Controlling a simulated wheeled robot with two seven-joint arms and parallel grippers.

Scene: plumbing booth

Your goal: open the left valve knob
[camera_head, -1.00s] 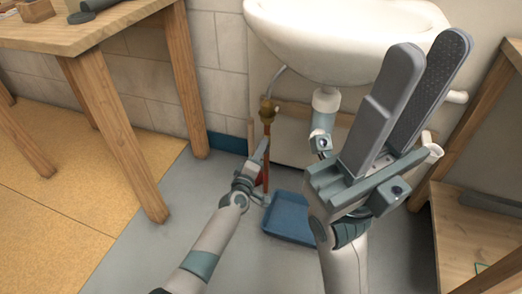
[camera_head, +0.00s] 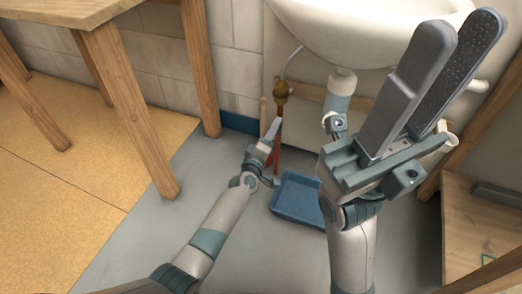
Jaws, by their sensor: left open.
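My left gripper (camera_head: 273,155) is open, low under the sink, with its fingers around or beside a reddish part (camera_head: 277,158) on a copper-coloured pipe. The fingers partly hide this part, and I cannot tell whether it is the left valve knob or whether they touch it. A brass fitting (camera_head: 281,88) sits higher on the same pipe, above the gripper. My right gripper (camera_head: 460,24) is raised close to the camera, in front of the sink's right side. Its two long grey fingers are apart, with nothing seen between them.
The white sink (camera_head: 345,40) hangs above the pipes, its drain partly behind my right arm. A blue tray (camera_head: 290,207) lies on the floor right of my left gripper. A wooden table (camera_head: 75,14) stands left and a wooden shelf (camera_head: 465,235) right.

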